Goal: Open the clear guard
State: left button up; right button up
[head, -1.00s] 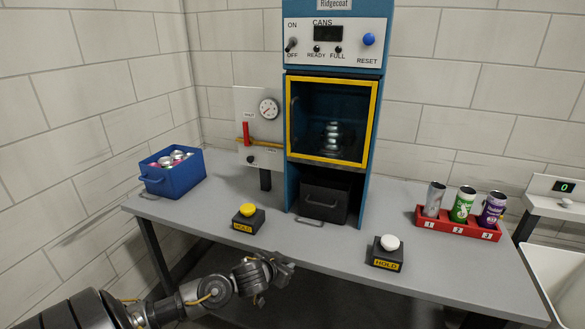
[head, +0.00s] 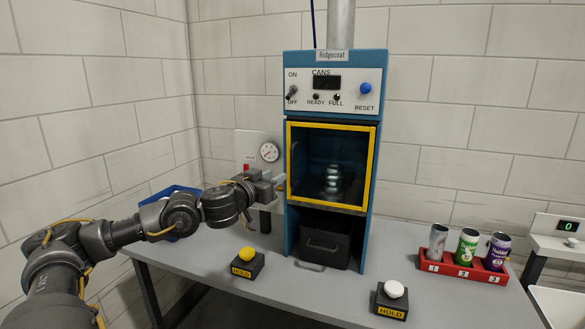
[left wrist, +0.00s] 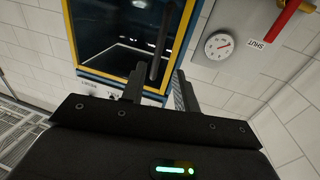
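The clear guard (head: 330,165) is a dark see-through pane in a yellow frame on the front of the blue machine. It looks closed, and a stack of cans shows behind it. Its dark bar handle (head: 296,157) runs along the left edge. My left gripper (head: 279,188) is at the guard's lower left. In the left wrist view my gripper (left wrist: 160,88) has its two fingers apart, with nothing held. The handle (left wrist: 160,42) lies just beyond the fingertips, in line with the gap; contact cannot be told. My right gripper is not in view.
A gauge (head: 269,152) on a white panel stands left of the machine, with a red lever (left wrist: 292,17) beside it. A blue bin is partly hidden behind my left arm. Yellow (head: 246,254) and white (head: 396,289) button boxes stand in front. A red rack (head: 462,269) holds cans at right.

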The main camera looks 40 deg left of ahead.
aim_at(291, 168)
pick_arm(q)
jog(key=w+p, duration=0.1)
jog(key=w, duration=0.2)
jog(key=w+p, duration=0.1)
jog(key=w, duration=0.1)
jog(key=w+a+p, duration=0.1)
jog(key=w, duration=0.2)
jog(key=shift+w+r, duration=0.1)
jog(key=shift+w, duration=0.2)
jog(key=shift+w+a, duration=0.1)
jog(key=shift+w, duration=0.6)
grip_shut()
